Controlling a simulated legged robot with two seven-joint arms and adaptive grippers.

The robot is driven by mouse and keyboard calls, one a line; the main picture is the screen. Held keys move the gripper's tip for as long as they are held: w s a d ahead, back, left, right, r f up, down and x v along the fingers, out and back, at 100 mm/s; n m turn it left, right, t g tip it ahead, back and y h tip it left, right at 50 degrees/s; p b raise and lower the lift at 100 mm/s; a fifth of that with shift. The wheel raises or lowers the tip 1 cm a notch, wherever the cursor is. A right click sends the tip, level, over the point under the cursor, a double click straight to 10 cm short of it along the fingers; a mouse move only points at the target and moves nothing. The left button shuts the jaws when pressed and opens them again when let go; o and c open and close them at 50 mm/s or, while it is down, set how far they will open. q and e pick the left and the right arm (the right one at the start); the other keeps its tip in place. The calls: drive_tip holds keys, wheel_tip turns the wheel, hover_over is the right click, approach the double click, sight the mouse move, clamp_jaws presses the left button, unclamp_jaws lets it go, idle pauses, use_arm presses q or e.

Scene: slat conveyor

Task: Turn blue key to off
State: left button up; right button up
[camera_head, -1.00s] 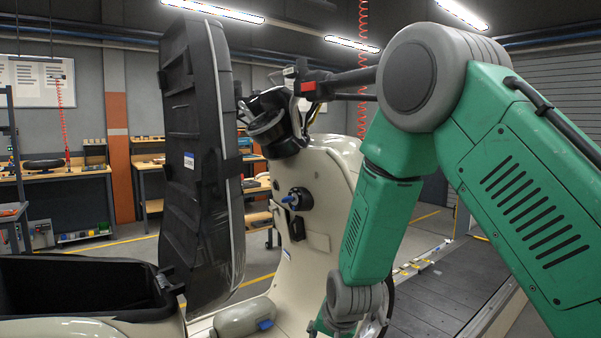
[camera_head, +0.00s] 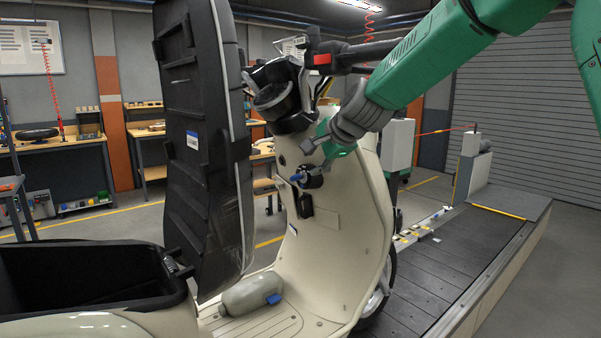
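The blue key (camera_head: 298,178) sits in a round dark ignition lock (camera_head: 312,177) on the inner front panel of a cream scooter (camera_head: 345,215). The exact angle of the key is too small to tell. My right gripper (camera_head: 317,156) comes in from the upper right and is just above and right of the key. Its fingers look spread, with nothing between them, and the key shows clear of them. My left gripper is not in view.
The raised black seat (camera_head: 200,150) stands left of the key, over an open storage bin (camera_head: 90,270). The handlebar (camera_head: 370,52) is above my gripper. A beige canister (camera_head: 248,293) with a blue part lies on the footboard. The slat conveyor (camera_head: 440,270) is at right.

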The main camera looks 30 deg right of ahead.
sight(299, 176)
drive_tip(key=x, duration=0.9)
drive_tip(key=shift+w+f+p, duration=0.25)
drive_tip(key=shift+w+p, duration=0.05)
clamp_jaws()
